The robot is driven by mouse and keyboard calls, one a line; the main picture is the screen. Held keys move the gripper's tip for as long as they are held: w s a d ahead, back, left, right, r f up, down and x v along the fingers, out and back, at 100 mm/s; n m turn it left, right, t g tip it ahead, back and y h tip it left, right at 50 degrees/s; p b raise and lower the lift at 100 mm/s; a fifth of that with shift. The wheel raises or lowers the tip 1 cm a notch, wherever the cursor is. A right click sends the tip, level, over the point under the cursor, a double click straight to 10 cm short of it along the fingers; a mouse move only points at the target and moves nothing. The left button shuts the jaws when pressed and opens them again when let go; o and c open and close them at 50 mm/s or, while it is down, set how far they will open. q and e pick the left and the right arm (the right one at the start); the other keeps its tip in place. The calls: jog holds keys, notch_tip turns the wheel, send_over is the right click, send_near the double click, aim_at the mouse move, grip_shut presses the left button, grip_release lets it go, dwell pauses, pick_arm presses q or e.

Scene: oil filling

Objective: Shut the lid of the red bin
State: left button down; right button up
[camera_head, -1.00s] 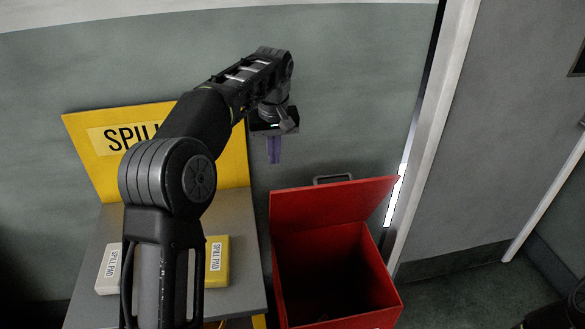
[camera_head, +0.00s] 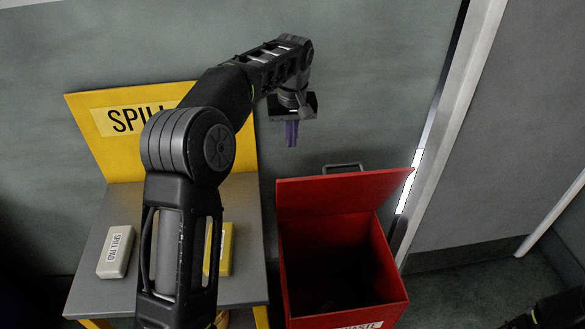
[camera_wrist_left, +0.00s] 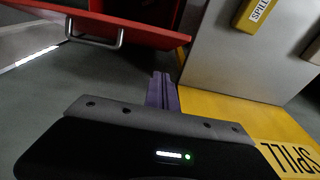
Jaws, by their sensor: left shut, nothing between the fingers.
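The red bin (camera_head: 300,278) stands on the floor to the right of the grey table, with a dark interior. Its red lid (camera_head: 345,193) is raised and leans back, with a grey handle (camera_head: 343,167) at its rear edge. The lid also shows in the left wrist view (camera_wrist_left: 125,28), with the handle (camera_wrist_left: 95,40) beside it. My left gripper (camera_head: 291,138) has purple fingers, is shut and empty, and hangs above and left of the handle, apart from it. The left fingers also show in the left wrist view (camera_wrist_left: 161,90). My right gripper cannot be made out.
A grey table (camera_head: 118,210) with a yellow spill sign (camera_head: 85,125) stands left of the bin. A white spill pad (camera_head: 116,252) and a yellow one (camera_head: 226,249) lie on it. A wall is behind the bin, and a door frame (camera_head: 450,130) rises at its right.

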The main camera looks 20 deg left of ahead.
pick_arm(q)
jog(key=f, duration=0.2)
jog(key=s+f+p, duration=0.1)
jog(key=f, duration=0.2)
jog(key=d+f, duration=0.1)
jog(key=f, duration=0.2)
jog(key=shift+s+p, duration=0.3)
jog(key=shift+p, duration=0.05)
jog(key=shift+s+d+f, duration=0.2)
jog(key=shift+s+f, duration=0.1)
